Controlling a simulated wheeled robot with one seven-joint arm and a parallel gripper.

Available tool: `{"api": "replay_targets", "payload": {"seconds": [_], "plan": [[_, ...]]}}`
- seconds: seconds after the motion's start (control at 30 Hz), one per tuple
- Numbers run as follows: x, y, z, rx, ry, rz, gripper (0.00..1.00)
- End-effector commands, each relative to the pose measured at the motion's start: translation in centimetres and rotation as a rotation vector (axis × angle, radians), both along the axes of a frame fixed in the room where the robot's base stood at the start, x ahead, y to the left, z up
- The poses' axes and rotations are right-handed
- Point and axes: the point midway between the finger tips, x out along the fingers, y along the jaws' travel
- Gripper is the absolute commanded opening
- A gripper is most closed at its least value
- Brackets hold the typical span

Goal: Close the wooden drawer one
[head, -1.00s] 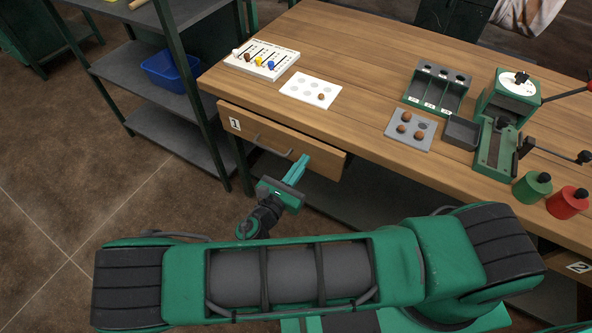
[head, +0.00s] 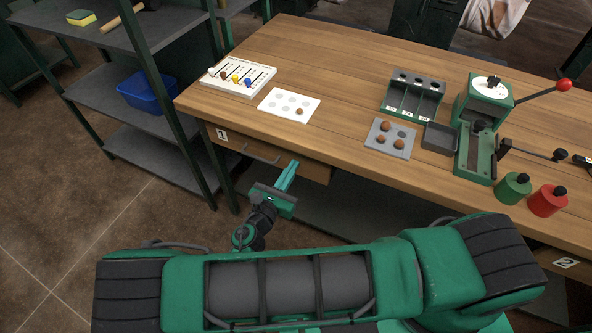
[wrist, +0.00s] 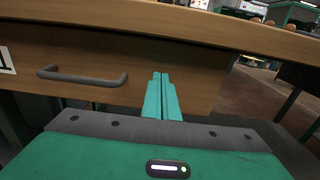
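Wooden drawer one (head: 310,171) is under the left part of the table, marked with a "1" label. Its front sits close beneath the tabletop edge; I cannot tell whether a small gap remains. A grey bar handle (head: 262,157) is on its front and also shows at left in the wrist view (wrist: 82,80). My gripper (head: 291,166) is at the drawer front, right of the handle. Its teal fingers (wrist: 160,78) are pressed together, empty, and point at the wood. The tips are at or very near the front; contact is not clear.
The wooden table (head: 330,90) carries a white peg board (head: 240,80), a white card (head: 288,104), grey trays, a green press (head: 480,130) and green and red weights. A dark shelf with a blue bin (head: 150,95) stands left. Drawer two (head: 566,263) is at lower right.

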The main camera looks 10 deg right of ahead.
Motion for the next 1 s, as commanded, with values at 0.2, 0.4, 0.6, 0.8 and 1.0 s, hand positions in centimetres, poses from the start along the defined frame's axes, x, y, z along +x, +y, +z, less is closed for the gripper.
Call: {"api": "replay_targets", "payload": {"seconds": [0.2,0.4,0.6,0.8,1.0], "plan": [[0.8,-0.5,0.2,-0.004,-0.007,-0.006,0.0],[0.7,-0.3,0.1,-0.004,-0.004,-0.006,0.0],[-1.1,0.7,0.1,-0.001,-0.003,-0.012,0.0],[-4.5,2.9,0.1,0.002,-0.001,-0.015,0.0],[-7.7,5.0,0.1,0.002,-0.001,-0.016,0.0]]}}
